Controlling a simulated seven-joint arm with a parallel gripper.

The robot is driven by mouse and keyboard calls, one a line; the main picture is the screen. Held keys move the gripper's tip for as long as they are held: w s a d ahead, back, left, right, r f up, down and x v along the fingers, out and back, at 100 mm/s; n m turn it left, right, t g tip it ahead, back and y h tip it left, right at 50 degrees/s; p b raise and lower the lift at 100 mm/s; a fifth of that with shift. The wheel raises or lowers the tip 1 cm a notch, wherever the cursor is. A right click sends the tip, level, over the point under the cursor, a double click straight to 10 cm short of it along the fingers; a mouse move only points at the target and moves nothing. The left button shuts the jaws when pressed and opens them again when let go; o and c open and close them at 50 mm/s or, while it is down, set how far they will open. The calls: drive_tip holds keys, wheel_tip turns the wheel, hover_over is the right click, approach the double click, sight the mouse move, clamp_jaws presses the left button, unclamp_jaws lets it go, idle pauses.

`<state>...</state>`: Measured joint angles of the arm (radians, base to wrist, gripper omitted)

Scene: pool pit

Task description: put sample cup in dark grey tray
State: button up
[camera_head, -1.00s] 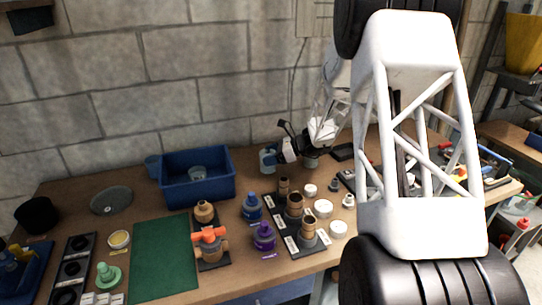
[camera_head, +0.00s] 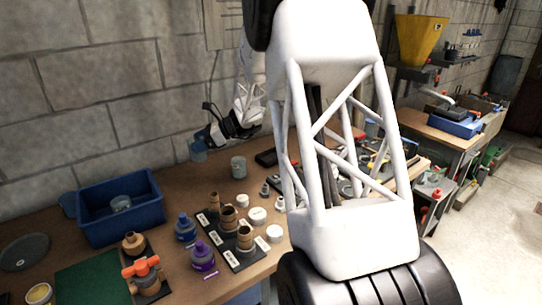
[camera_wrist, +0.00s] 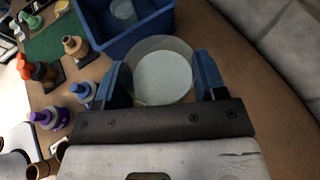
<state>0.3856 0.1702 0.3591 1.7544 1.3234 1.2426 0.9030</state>
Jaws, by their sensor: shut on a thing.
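My gripper (camera_head: 204,137) is shut on a clear, pale sample cup (camera_head: 197,152). It holds the cup above the back of the bench near the wall. In the wrist view, the round cup (camera_wrist: 162,75) sits between the two blue fingers, one on each side. A second similar grey cup (camera_head: 238,168) stands on the bench to the right of the held one. A flat dark piece (camera_head: 266,158) lies behind and right of that cup, partly hidden by my arm. I cannot tell if it is the dark grey tray.
A blue bin (camera_head: 150,212) with a cup (camera_head: 120,203) inside stands to the left. Blue and purple bottles (camera_head: 202,257), a dark holder with brown cylinders (camera_head: 240,255) and white lids (camera_head: 257,215) crowd the front. My arm covers much of the right side.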

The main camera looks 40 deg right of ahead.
drive_tip(key=w+d+m+t+h, duration=0.1)
drive_tip(key=w+d+m+t, duration=0.1)
drive_tip(key=d, duration=0.6)
drive_tip(key=w+d+m+t+h, duration=0.2)
drive_tip(key=d, duration=0.6)
drive_tip(key=m+t+h, duration=0.2)
drive_tip(key=m+h, duration=0.2)
hover_over(271, 157)
drive_tip(key=s+a, duration=0.1)
drive_tip(key=s, duration=0.1)
drive_tip(key=f, duration=0.5)
drive_tip(key=shift+s+d, duration=0.15)
drive_tip(key=shift+d, duration=0.05)
wheel_tip(271, 157, down, 6)
drive_tip(key=shift+f, duration=0.2)
drive_tip(key=shift+f, duration=1.75)
drive_tip(key=shift+f, duration=0.15)
